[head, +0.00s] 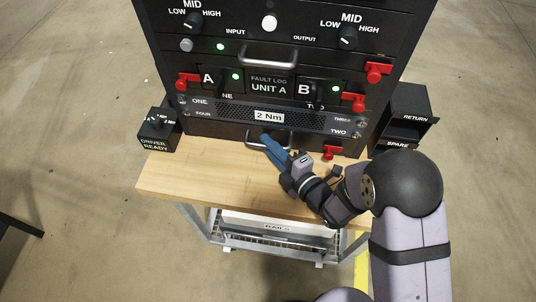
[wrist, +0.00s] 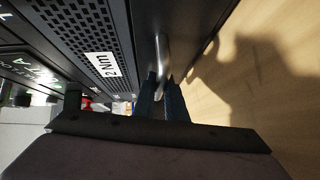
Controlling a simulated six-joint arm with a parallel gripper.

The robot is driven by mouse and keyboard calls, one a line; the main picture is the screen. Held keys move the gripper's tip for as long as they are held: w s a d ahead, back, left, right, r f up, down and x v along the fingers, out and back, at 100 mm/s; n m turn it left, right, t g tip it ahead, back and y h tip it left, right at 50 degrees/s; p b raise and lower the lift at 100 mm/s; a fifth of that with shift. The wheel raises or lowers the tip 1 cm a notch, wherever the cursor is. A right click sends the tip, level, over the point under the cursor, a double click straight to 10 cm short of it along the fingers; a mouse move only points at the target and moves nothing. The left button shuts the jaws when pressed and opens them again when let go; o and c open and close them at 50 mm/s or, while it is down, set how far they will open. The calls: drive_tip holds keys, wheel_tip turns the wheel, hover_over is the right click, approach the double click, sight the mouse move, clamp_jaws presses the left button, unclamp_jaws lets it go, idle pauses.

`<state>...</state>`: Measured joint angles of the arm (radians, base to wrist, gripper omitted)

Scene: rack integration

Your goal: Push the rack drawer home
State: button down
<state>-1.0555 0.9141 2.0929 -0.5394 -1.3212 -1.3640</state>
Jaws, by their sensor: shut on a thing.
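The rack drawer (head: 222,131) is the dark bottom front of the rack, just above the wooden top. Its metal bar handle (head: 250,143) shows partly behind my gripper's blue fingers. My gripper (head: 271,147) is at the handle, coming in from the lower right. In the wrist view the silver handle (wrist: 162,50) runs down between the blue fingers of my gripper (wrist: 161,98), which are shut on it. How far the drawer stands out from the rack is hard to tell.
The rack (head: 270,55) carries knobs, red latches and a perforated "2 Nm" panel (head: 225,110) above the drawer. A red latch (head: 330,153) sits right of the handle. The wooden top (head: 195,180) is bare at left. Dark boxes stand either side.

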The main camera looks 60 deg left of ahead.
drive_tip(key=c, duration=2.1)
unclamp_jaws()
drive_tip(key=shift+s+d, duration=0.1)
drive_tip(key=d, duration=0.2)
drive_tip(key=d+b, duration=0.1)
drive_tip(key=d, duration=0.1)
drive_tip(key=d+b, duration=0.1)
drive_tip(key=shift+d+r, duration=0.3)
drive_tip(key=shift+d, duration=0.1)
drive_tip(key=shift+d+r, duration=0.2)
drive_tip(key=shift+d, duration=0.5)
